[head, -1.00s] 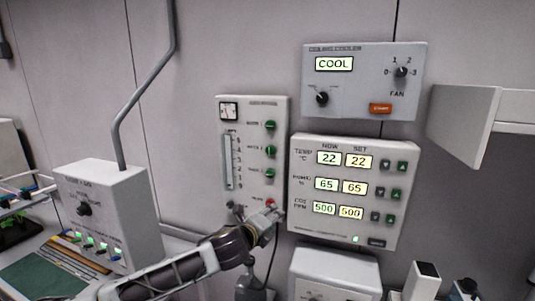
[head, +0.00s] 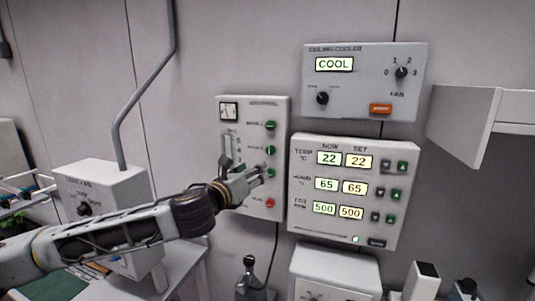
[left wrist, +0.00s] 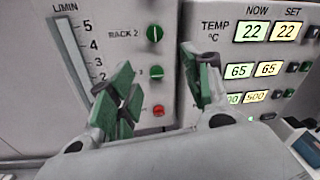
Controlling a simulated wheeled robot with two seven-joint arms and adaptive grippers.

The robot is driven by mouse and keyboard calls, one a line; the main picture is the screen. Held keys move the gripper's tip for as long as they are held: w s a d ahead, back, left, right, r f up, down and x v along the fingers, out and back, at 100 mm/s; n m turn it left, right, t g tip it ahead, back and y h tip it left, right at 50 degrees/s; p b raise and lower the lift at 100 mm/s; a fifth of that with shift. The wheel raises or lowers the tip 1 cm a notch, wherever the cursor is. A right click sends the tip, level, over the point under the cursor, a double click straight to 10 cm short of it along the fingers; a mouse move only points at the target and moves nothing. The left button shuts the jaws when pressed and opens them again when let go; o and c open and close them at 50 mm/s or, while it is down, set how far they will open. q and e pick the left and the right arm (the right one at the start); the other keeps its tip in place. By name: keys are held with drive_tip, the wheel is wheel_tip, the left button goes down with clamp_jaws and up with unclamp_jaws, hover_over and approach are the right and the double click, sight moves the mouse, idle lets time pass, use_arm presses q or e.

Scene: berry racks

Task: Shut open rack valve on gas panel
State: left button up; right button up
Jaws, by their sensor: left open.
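The gas panel (head: 240,190) is a pale box on the wall with a gauge, a flow scale (head: 228,145) and a column of green valve knobs. The top knob (head: 270,126) and second knob (head: 270,150) are clear; the third (head: 270,173) is beside my fingertips. A red knob (head: 270,203) sits below. My left gripper (head: 258,176) is in front of the panel's lower half, fingers apart and empty. In the left wrist view, the Rack 2 knob (left wrist: 154,33) has an upright pale mark; the lower green knob (left wrist: 156,72) shows between the spread fingers. My right gripper is out of view.
A climate display panel (head: 350,228) stands close to the right of the gas panel, with a cooler control box (head: 345,85) above it. A white box (head: 335,262) is below. A grey control box (head: 85,180) with a conduit is at left.

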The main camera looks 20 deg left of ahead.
sight(269, 152)
use_arm(q)
drive_tip(key=shift+s+a+r+m, duration=0.25)
drive_tip(key=shift+r, duration=0.2)
drive_tip(key=shift+s+a+r+m, duration=0.2)
drive_tip(key=shift+a+r+m, duration=0.05)
drive_tip(key=shift+r, duration=0.2)
drive_tip(key=shift+w, duration=0.2)
drive_tip(key=shift+w+d+p, duration=0.35)
drive_tip(key=shift+w+p, duration=0.2)
drive_tip(key=shift+w, duration=1.65)
drive_tip(key=shift+w+d+p, duration=0.3)
drive_tip(key=shift+w+p, duration=0.25)
drive_tip(key=shift+w, duration=1.7)
drive_tip(key=shift+w+d+p, duration=0.35)
drive_tip(key=shift+w+p, duration=0.2)
drive_tip(key=shift+w, duration=1.65)
drive_tip(key=c, duration=1)
drive_tip(key=shift+c, duration=0.2)
